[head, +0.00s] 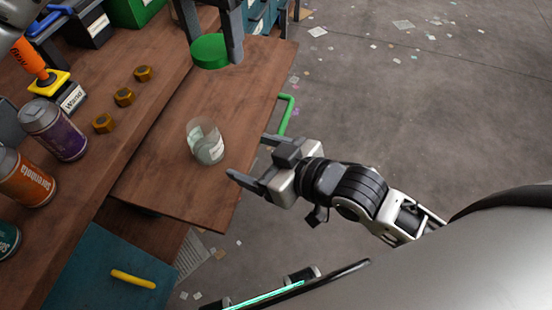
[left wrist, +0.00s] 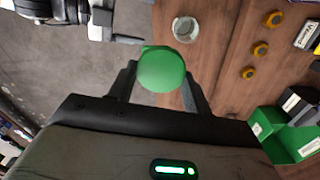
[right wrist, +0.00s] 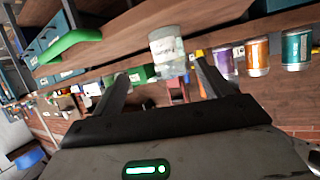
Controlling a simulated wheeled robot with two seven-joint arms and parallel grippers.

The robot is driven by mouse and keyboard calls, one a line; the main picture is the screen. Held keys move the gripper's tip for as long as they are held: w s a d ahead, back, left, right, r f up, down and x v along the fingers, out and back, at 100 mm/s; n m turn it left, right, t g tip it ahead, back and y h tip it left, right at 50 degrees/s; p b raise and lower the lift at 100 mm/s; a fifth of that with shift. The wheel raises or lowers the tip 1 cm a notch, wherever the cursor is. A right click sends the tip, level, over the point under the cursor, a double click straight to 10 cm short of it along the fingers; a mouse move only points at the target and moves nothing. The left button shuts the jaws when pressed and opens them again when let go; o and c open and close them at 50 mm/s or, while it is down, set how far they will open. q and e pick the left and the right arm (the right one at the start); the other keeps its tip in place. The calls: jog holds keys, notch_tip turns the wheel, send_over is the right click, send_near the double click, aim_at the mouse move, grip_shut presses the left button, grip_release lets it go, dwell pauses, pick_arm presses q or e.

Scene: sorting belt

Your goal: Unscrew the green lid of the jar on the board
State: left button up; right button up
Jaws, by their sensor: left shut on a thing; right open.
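The clear jar (head: 206,141) stands on the wooden board (head: 172,183) without a lid on it. It also shows in the left wrist view (left wrist: 186,29) and the right wrist view (right wrist: 168,52). My left gripper (head: 212,46) is shut on the round green lid (head: 209,51). In the left wrist view the lid (left wrist: 162,70) sits between the two fingers, clear of the jar. My right gripper (head: 248,156) is open and empty at the board's right edge, with its fingers pointing toward the jar but not touching it.
Several brass nuts (head: 124,97) lie left of the board. A purple can (head: 54,130) and an orange can (head: 25,178) stand farther left. A green handle (head: 287,114) sticks out at the board's right edge. Open floor (head: 400,110) with scattered scraps lies to the right.

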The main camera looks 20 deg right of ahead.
pick_arm(q)
jog(key=shift+w+a+f, duration=0.15)
jog(key=shift+a, duration=0.25)
jog(key=s+a+f+n+p, duration=0.1)
jog(key=a+f+n, duration=0.4)
jog(key=a, duration=0.6)
jog(key=s+a+f+n+p, duration=0.1)
jog(key=a+f+n, duration=0.4)
jog(key=a, duration=0.7)
jog(key=shift+a+f+p, duration=0.15)
jog(key=shift+f+p, duration=0.1)
jog(key=shift+p, duration=0.4)
pick_arm(e)
jog(key=s+d+f+m+h, duration=0.4)
jog(key=d+f, duration=0.2)
jog(key=f, duration=0.1)
jog(key=shift+s, duration=0.4)
jog(key=shift+c, duration=0.3)
